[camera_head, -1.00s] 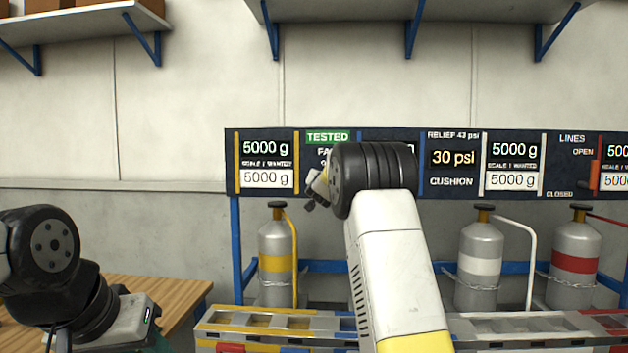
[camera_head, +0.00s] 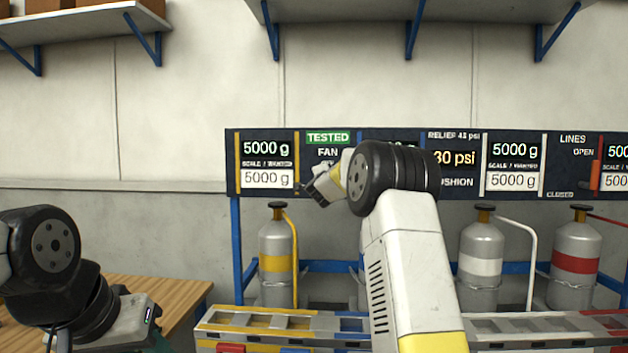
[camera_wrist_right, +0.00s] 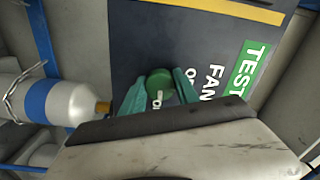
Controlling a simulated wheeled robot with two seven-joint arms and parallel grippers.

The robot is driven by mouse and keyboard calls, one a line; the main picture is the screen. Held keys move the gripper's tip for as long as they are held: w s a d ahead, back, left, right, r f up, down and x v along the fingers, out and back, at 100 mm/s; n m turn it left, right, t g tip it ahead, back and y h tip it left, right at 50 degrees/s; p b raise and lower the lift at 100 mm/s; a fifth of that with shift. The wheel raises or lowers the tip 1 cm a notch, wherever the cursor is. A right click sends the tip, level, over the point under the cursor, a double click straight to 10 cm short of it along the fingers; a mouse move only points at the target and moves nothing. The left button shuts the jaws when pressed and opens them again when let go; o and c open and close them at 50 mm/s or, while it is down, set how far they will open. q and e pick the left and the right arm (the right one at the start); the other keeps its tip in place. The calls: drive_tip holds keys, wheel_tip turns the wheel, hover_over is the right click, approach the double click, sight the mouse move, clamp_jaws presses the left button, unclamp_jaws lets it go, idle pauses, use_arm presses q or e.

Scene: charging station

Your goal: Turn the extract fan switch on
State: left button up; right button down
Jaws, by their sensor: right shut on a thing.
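The fan switch is a round green knob (camera_wrist_right: 160,82) with a pale mark on a dark panel, seen in the right wrist view beside the white word FAN (camera_wrist_right: 210,82). The on/off lettering is partly covered. My right gripper (camera_wrist_right: 157,76) is shut on the knob, one teal finger on each side of it. In the head view my right gripper (camera_head: 318,192) is at the panel below the FAN lettering, and the knob is hidden there. My left gripper (camera_head: 130,335) is low at the left, its fingers mostly out of frame.
The panel (camera_head: 460,137) spans the wall with scale and pressure displays. Gas cylinders (camera_head: 278,240) stand below it, with a tray rack (camera_head: 260,322) in front. A wooden table (camera_head: 150,290) is at the left. Shelves (camera_head: 330,8) hang above.

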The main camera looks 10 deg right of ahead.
drive_tip(key=shift+m, duration=0.6)
drive_tip(key=c, duration=0.9)
unclamp_jaws()
drive_tip(key=shift+s, duration=0.1)
drive_tip(key=v, duration=0.7)
drive_tip(key=shift+s, duration=0.35)
drive_tip(key=shift+a, duration=0.1)
